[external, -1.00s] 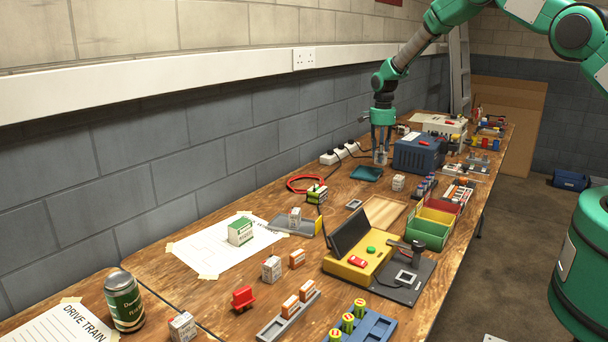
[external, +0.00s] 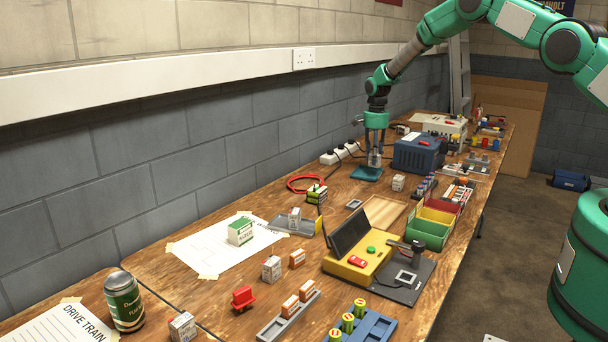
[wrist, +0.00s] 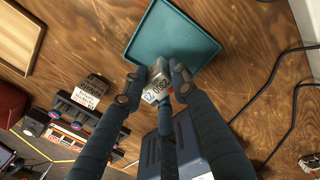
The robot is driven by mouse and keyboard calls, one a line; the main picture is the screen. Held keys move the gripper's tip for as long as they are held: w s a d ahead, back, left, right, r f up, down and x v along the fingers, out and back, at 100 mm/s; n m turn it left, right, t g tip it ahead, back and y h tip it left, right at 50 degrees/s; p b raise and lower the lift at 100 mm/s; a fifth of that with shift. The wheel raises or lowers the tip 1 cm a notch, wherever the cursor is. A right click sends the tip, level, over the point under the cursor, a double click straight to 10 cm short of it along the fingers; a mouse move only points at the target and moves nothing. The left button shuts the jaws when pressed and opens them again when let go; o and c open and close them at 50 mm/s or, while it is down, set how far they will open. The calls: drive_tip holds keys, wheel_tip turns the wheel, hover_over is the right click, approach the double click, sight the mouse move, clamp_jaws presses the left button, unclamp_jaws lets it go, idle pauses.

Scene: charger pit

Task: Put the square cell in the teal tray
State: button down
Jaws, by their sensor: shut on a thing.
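My gripper (external: 375,158) is shut on the square cell (wrist: 157,92), a small silver-grey block with a printed white label. The tray is a shallow square and looks empty apart from the part hidden behind the cell and fingers. In the external view the gripper is right above the teal tray (external: 362,177). I cannot tell whether the cell touches the tray.
A blue box (external: 418,155) stands close to the right of the tray. White plugs (external: 335,157) and black cables (wrist: 275,75) lie by the wall. A small white-labelled block (external: 398,183) stands in front of the blue box. Bare wood lies left of the tray.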

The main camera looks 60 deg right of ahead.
drive_tip(key=shift+f, duration=0.85)
drive_tip(key=shift+f+b, duration=0.35)
drive_tip(key=shift+f, duration=0.25)
drive_tip(key=c, duration=1.4)
unclamp_jaws()
drive_tip(key=shift+o, duration=0.2)
wheel_tip(320, 180, up, 13)
drive_tip(key=shift+w+r+p, duration=0.1)
drive_tip(key=shift+p, duration=0.95)
